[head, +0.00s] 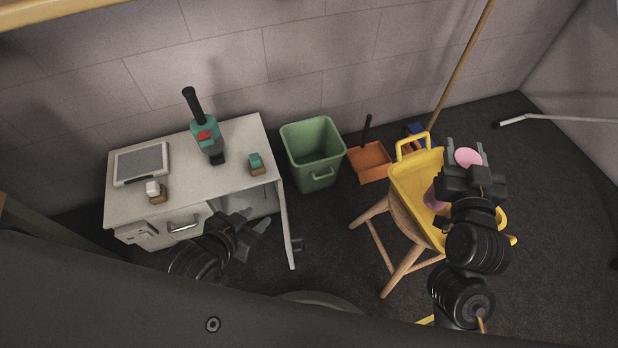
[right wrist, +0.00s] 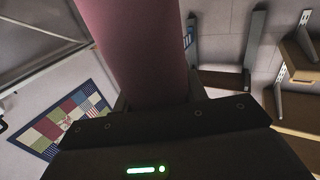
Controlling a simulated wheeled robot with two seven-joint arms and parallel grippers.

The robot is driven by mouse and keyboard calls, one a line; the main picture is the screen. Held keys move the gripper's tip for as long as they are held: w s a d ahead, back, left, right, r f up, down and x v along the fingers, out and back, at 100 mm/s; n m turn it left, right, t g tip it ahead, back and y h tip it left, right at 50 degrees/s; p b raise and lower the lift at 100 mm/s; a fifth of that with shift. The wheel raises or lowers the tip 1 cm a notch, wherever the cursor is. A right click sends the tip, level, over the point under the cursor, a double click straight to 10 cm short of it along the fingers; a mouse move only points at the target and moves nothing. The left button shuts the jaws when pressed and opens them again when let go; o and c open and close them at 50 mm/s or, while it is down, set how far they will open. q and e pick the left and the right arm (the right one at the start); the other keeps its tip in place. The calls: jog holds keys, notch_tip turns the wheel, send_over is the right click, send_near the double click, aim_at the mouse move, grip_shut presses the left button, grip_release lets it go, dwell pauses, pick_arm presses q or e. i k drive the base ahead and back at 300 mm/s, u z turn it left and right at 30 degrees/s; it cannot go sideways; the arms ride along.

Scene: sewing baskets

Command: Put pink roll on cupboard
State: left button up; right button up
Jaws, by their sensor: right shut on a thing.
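My right gripper (head: 467,150) is shut on a pink roll (head: 468,157) and holds it above the right end of the yellow basket. The roll fills the upper middle of the right wrist view (right wrist: 135,45) as a dull pink cylinder between the fingers. A second pink thing (head: 434,198) shows inside the yellow basket (head: 409,180), partly hidden by my right arm. The light grey cupboard (head: 205,187) stands at the left, its front door (head: 288,225) swung open. My left gripper (head: 255,220) is empty, its fingers apart, in front of the cupboard.
On the cupboard top are a grey tablet-like panel (head: 142,163), a teal tool with a black handle (head: 205,137) and two small blocks.

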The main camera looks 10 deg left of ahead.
aim_at(258, 198)
jog(key=z, duration=1.2)
jog(key=k, duration=1.05)
jog(key=u, duration=2.05)
